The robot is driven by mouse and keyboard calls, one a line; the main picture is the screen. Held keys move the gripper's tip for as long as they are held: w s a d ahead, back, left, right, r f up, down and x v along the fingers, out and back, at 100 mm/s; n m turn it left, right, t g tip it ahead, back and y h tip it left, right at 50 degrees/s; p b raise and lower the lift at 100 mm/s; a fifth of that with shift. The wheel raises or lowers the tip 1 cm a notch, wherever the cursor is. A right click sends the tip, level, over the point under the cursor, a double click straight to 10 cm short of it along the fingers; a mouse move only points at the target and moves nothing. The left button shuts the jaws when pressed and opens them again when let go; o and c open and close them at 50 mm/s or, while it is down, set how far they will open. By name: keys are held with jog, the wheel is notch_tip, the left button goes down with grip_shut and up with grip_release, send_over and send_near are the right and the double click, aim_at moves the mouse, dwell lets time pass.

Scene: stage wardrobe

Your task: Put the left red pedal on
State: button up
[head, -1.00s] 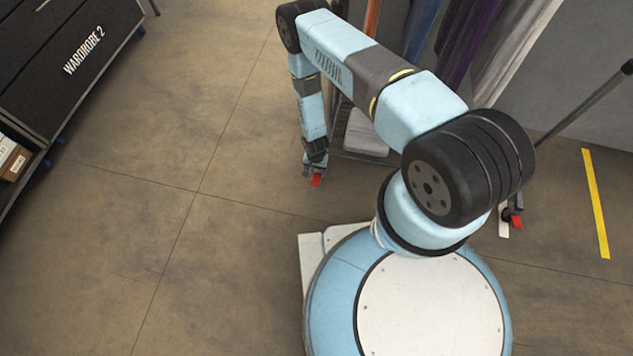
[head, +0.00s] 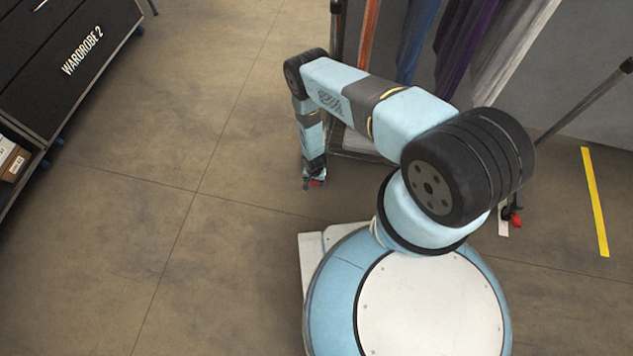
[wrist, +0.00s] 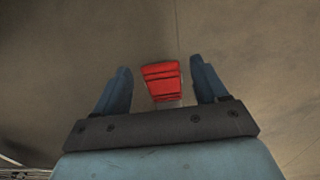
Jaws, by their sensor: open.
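The left red pedal (head: 316,183) is low near the floor at the near left corner of the clothes rack, mostly hidden by my gripper in the head view. In the wrist view the ribbed red pedal (wrist: 162,81) lies between my two blue fingers, with a gap on each side. My gripper (wrist: 161,84) is open and points down at it; it also shows in the head view (head: 314,184). Whether the pedal is pressed down or raised I cannot tell. Another red pedal (head: 516,220) is at the rack's right corner.
The clothes rack (head: 368,148) with hanging garments (head: 465,45) stands behind my arm. A dark cabinet marked Wardrobe 2 (head: 60,70) is at the upper left. A yellow floor stripe (head: 595,200) is at the right. The floor at left is clear.

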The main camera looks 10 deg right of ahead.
jog(key=shift+f, duration=0.4)
